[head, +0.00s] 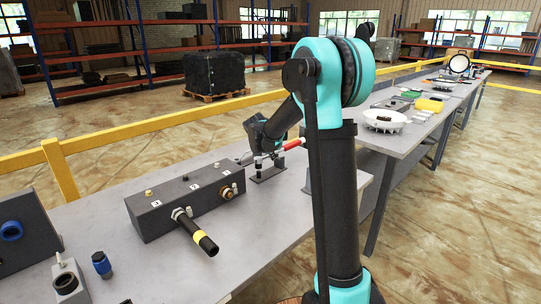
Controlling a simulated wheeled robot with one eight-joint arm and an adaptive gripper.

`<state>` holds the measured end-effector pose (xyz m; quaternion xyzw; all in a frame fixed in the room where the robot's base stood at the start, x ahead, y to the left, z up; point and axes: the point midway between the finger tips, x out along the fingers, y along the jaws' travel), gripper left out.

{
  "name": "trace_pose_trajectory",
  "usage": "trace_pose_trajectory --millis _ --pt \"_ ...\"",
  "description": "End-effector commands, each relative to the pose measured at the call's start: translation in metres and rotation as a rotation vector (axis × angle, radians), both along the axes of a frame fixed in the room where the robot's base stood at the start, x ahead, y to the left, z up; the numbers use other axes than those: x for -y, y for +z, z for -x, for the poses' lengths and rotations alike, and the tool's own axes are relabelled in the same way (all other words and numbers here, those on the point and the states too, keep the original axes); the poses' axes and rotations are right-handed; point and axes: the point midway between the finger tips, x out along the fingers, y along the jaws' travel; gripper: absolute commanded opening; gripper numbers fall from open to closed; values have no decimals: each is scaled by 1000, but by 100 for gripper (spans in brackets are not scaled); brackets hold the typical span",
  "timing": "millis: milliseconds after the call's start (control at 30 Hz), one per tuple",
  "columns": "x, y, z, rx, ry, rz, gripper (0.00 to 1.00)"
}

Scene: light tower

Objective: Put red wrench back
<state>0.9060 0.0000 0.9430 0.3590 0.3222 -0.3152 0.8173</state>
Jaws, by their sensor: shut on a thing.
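The red wrench (293,144) shows beside the end of my arm, its red part towards the right and a pale section towards my gripper. My gripper (267,150) is shut on it, above the table near its back edge. The wrench lies slightly tilted, with its right end higher. A small dark stand (268,174) is on the table just below my gripper. I cannot tell whether the wrench touches it. My arm hides part of the area to the right, and the fingertips are small and hard to make out.
A dark box (168,207) with numbered labels and fittings stands on the grey table (257,230). A black pipe with a yellow band (200,235) sticks out of its front. A yellow rail (150,131) runs behind. Another table carries a white round part (384,119).

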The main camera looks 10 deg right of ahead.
Motion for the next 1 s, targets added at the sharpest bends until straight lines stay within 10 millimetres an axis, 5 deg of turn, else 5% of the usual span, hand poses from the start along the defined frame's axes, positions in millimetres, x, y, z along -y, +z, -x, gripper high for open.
trace_pose_trajectory --millis 1000 --pt "0 -19 0 0 0 0 0"
